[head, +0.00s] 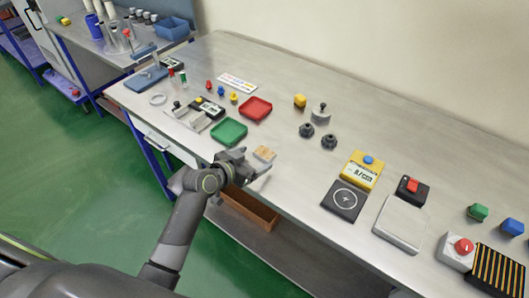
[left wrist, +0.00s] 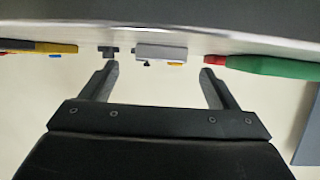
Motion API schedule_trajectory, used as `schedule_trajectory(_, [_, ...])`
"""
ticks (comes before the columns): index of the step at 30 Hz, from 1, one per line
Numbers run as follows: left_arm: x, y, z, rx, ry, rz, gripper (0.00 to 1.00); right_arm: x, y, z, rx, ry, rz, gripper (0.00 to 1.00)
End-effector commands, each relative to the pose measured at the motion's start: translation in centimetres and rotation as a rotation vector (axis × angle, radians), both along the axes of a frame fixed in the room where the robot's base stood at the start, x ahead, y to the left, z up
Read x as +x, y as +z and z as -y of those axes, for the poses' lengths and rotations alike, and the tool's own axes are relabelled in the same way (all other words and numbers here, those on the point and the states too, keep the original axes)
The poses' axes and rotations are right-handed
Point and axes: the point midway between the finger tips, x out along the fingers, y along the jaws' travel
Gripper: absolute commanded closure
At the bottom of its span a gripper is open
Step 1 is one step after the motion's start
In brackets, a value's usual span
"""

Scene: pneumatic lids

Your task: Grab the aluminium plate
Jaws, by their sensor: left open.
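A flat light-grey metal plate (head: 401,224), which looks like the aluminium plate, lies near the front edge at the right of the table, in front of a red-buttoned black box. I cannot tell its material for certain. My left gripper (head: 257,164) is at the table's front edge, well to the left of this plate and close to a small tan block (head: 265,153). In the left wrist view my left gripper (left wrist: 158,70) shows two spread fingers with nothing between them. I cannot make out the plate in that view. My right gripper is in neither view.
A green tray (head: 229,131) and a red tray (head: 256,109) lie beyond my left gripper. A black pad (head: 345,201) and a yellow meter (head: 361,170) stand between it and the plate. A red-knobbed box (head: 458,250) and a striped block (head: 498,269) are at the right.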

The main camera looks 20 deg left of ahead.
Motion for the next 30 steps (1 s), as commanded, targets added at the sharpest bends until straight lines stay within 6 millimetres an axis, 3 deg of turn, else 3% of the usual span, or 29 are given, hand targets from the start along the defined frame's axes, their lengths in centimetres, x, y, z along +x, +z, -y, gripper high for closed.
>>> schedule_trajectory(9, [2.8,-1.2,1.2,0.0,0.0,0.001,0.18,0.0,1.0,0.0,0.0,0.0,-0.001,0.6])
schedule_trajectory(19, [3.1,-1.5,1.4,0.0,0.0,0.001,0.18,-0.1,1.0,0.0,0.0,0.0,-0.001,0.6])
schedule_trajectory(30, [3.1,-1.5,1.3,0.0,0.0,0.001,0.65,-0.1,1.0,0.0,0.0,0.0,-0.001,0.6])
